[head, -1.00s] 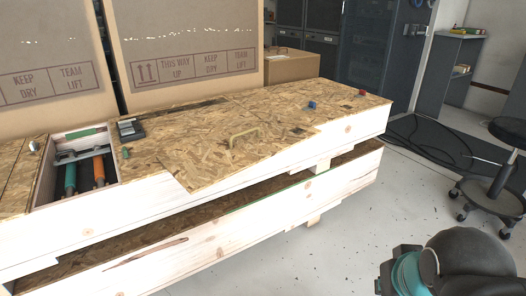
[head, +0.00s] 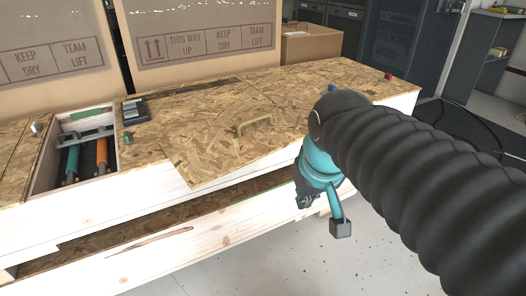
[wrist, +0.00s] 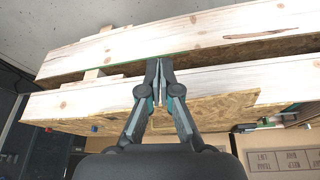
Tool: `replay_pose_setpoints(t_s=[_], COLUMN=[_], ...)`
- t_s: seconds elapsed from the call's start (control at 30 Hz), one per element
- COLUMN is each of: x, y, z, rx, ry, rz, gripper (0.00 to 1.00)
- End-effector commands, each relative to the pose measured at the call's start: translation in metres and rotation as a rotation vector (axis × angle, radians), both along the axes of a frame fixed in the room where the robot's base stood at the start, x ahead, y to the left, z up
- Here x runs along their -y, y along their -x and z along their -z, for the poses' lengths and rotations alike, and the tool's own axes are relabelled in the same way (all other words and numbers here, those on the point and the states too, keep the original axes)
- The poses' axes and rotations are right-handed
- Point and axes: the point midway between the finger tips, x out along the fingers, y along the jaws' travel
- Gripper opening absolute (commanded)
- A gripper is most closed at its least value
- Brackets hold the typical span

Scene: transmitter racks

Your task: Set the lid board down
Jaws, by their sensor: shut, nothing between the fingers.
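The lid board (head: 215,140) is a flat chipboard panel with a tan bow handle (head: 254,124). It lies on top of the long wooden crate (head: 90,215), skewed, with one corner jutting past the front edge. The open compartment (head: 112,180) to its left stays uncovered. My gripper (head: 306,197) is in front of the crate, right of the board and apart from the handle. In the wrist view my gripper (wrist: 161,66) shows its fingers together and empty, with the board's overhanging edge (wrist: 236,103) behind them.
The compartment holds teal and orange cylinders (head: 101,152). A dark block (head: 134,109) sits beside it, and a blue and a red piece (head: 388,76) lie on the crate's right part. Cartons (head: 205,30) stand behind. Floor (head: 225,270) in front is clear.

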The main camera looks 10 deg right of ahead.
Motion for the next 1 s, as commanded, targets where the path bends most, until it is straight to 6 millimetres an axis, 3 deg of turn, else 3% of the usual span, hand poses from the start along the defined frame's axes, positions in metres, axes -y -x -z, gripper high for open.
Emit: replay_pose_setpoints(t_s=[0.2,0.53,0.73,1.0], x=[-0.002,-0.006,-0.008,-0.008], y=[-0.065,-0.154,-0.181,-0.186], z=[-0.031,-0.045,-0.043,-0.026], rx=[-0.129,-0.301,-0.356,-0.369], ry=[0.022,0.041,0.044,0.044], rz=[-0.075,-0.190,-0.227,-0.236], gripper=[0.00,0.00,0.00,0.00])
